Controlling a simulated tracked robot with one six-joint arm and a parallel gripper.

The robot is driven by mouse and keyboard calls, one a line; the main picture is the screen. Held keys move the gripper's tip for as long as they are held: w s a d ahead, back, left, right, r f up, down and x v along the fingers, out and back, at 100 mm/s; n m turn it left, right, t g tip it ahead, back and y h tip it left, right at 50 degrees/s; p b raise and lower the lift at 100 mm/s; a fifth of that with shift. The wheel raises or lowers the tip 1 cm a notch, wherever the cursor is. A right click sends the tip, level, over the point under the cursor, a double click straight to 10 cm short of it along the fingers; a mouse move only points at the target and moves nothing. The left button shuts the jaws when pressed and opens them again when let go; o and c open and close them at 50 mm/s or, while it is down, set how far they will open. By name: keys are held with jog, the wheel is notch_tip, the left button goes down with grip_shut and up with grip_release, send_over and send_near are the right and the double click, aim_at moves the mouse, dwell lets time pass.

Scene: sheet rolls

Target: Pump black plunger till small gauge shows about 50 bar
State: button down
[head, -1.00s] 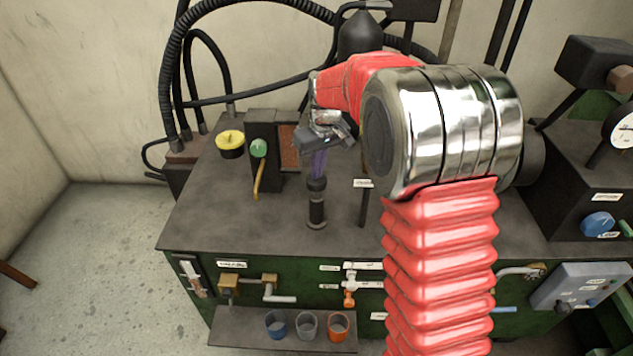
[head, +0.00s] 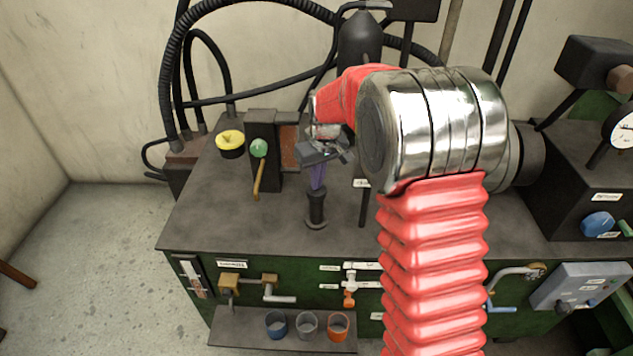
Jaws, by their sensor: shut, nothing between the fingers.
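The black plunger (head: 316,212) stands upright on the dark bench top, with a wider cap and a round foot. My gripper (head: 318,186) is above it, pointing down, with its purple fingers shut and empty. The fingertips meet the top of the cap and appear to touch it. A round black item with a yellow face (head: 230,140) sits at the back left of the bench; it may be the small gauge, but no reading can be made out.
A black block with a green knob and brass lever (head: 258,160) stands left of the plunger. A thin dark post (head: 363,205) stands close on the right. A white-dialled gauge (head: 622,128) is cut off at the right edge. Several cups sit on the front shelf.

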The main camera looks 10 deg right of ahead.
jog(key=shift+s, duration=0.1)
jog(key=shift+w+v, duration=0.25)
jog(key=shift+v, duration=0.9)
jog(key=shift+w+v, duration=0.25)
jog(key=shift+v, duration=0.9)
jog(key=shift+a+r, duration=0.1)
jog(key=shift+r, duration=0.1)
